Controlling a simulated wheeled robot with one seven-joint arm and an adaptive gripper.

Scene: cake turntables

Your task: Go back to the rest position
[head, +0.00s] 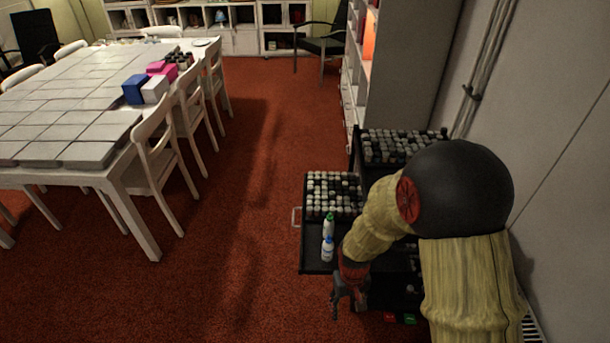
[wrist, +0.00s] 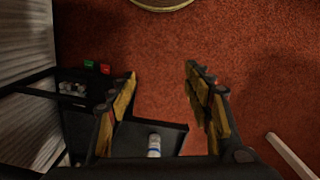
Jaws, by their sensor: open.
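My gripper (head: 348,295) hangs at the near left side of a dark shelf unit, at the end of my yellow-sleeved arm. In the wrist view my gripper (wrist: 163,105) shows its two fingers spread wide apart with nothing between them but red carpet and part of a dark tray. A white bottle with a blue cap (head: 327,249) stands on the dark pulled-out tray (head: 313,262), and a bottle with a green cap (head: 329,225) stands just behind it. One white bottle (wrist: 154,145) shows on the tray in the wrist view, apart from the fingers.
Many small capped jars (head: 333,193) fill the tray behind the bottles, and more jars (head: 400,146) stand on the higher level. A white table (head: 88,178) with chairs (head: 160,160) stands at the left. Red carpet (head: 245,200) between table and unit is clear. A wall is right.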

